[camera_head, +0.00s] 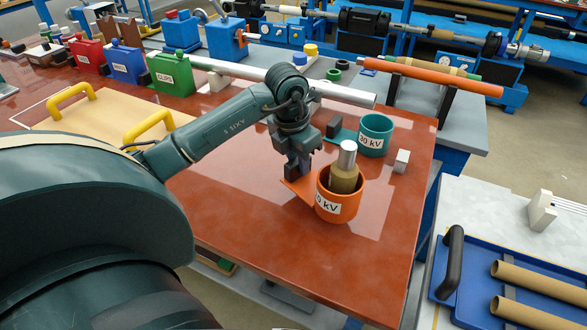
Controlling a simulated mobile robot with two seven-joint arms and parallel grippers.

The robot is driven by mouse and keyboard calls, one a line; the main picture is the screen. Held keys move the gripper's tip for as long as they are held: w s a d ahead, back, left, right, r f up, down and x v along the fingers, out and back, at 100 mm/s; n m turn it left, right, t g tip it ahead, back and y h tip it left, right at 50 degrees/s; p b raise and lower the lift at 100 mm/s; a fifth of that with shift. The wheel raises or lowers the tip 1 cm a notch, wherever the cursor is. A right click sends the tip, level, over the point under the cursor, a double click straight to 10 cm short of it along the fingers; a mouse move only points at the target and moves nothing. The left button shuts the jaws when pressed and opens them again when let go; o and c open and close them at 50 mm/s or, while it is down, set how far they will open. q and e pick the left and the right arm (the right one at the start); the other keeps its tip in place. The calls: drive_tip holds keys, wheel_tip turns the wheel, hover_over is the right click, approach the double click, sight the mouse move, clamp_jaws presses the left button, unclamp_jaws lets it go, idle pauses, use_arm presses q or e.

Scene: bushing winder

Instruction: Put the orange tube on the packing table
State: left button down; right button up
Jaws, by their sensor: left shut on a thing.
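A short, wide orange tube (339,207), like a cup, stands upright over the red-brown table and bears a white label ending in "0 kV". A brown piece with a metal pin (347,160) sticks up out of it. A flat orange tab (299,191) juts from its left side. My left gripper (298,178) points down and is shut on this tab. I cannot tell whether the tube touches the table. A pale table (469,205) at the right could be the packing table, but no mark shows this. My right gripper is not in view.
A teal cup (376,137) with a tab stands just behind, near a small white block (401,161). A blue tray (446,309) with brown tubes lies on the pale table. A long orange bar (440,77) rests on black stands behind. The red-brown table's front right is clear.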

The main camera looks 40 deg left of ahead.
sight(298, 174)
use_arm(q)
wheel_tip(298, 174, down, 4)
drive_tip(key=shift+r, duration=0.15)
drive_tip(key=shift+f, duration=0.25)
drive_tip(key=c, duration=1.5)
unclamp_jaws()
drive_tip(key=o, duration=0.3)
